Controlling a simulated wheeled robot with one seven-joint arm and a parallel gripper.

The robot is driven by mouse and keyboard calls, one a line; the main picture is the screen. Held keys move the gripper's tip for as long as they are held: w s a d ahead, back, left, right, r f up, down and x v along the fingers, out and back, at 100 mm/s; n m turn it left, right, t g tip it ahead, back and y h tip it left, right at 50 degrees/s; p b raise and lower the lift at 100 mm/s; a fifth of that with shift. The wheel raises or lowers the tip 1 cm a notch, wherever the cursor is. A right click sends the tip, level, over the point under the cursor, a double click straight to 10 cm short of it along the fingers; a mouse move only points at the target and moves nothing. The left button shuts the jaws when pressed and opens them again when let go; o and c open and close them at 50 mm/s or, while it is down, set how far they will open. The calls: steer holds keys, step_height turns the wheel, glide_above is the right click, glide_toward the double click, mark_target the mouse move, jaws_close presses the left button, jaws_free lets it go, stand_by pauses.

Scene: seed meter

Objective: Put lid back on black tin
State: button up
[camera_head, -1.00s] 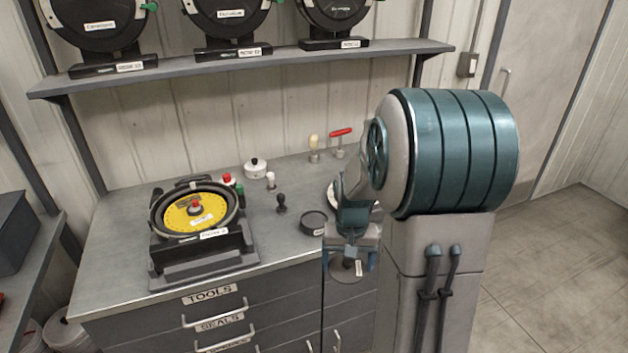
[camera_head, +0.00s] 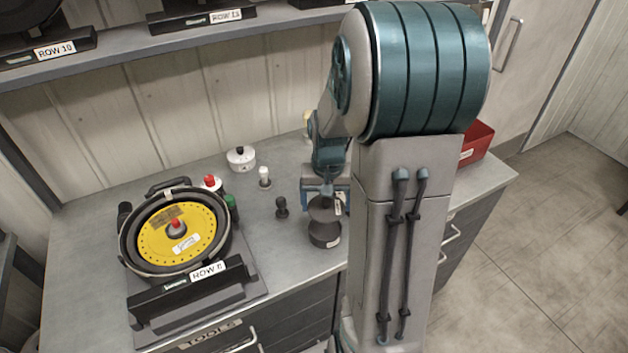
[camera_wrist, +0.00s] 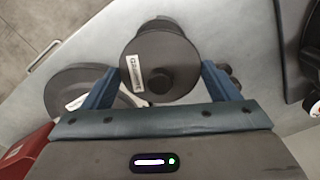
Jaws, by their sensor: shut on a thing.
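My gripper (camera_head: 326,190) is shut on a dark round lid with a knob and a pale label. The lid (camera_wrist: 160,58) sits between the two blue fingers in the wrist view, and it also shows below the gripper in the head view (camera_head: 322,211). The black tin (camera_head: 324,236) stands on the bench just below and on the near side of the lid in the head view. The lid hides most of the tin's top, so I cannot tell whether they touch. A dark part beyond the lid in the wrist view (camera_wrist: 160,23) looks like the tin.
A seed meter with a yellow disc (camera_head: 180,236) stands on the left of the bench (camera_head: 85,220). A small black knob-like piece (camera_head: 281,207), a white-topped piece (camera_head: 264,176) and a white round pot (camera_head: 241,158) stand left of the gripper. A red bin (camera_head: 477,142) is at right.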

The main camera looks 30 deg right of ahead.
steer(key=shift+w+f, duration=0.1)
steer(key=shift+w, duration=0.15)
steer(key=shift+s+d+f+b, duration=0.1)
steer(key=shift+s+f+b, duration=0.05)
steer(key=shift+f+b, duration=2.3)
steer(key=shift+f, duration=0.65)
steer(key=shift+f+b, duration=0.15)
steer(key=shift+b, duration=0.2)
steer(key=o, duration=0.9)
